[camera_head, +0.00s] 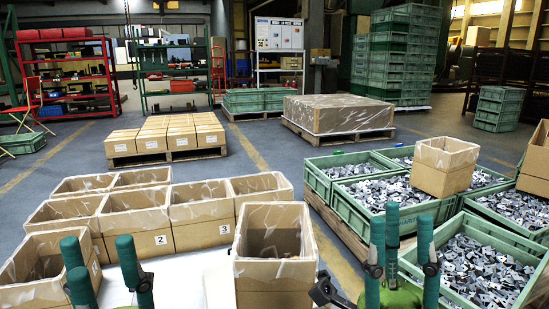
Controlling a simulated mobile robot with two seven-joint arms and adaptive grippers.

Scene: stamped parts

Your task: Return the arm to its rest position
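My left gripper (104,268) is at the lower left, its green fingers pointing up and spread apart. It is open, with nothing seen between the fingers. My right gripper (405,258) is at the lower right, also with green fingers up and apart. It is open and appears empty, in front of the green crates in the picture. The lower parts of both arms are cut off by the bottom edge.
An open cardboard box (277,276) stands between my grippers on a white surface (190,277). Another box (27,293) is by my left gripper. Numbered boxes (208,237) stand behind. Green crates (347,222) of metal parts fill the right; one carries a box (441,182).

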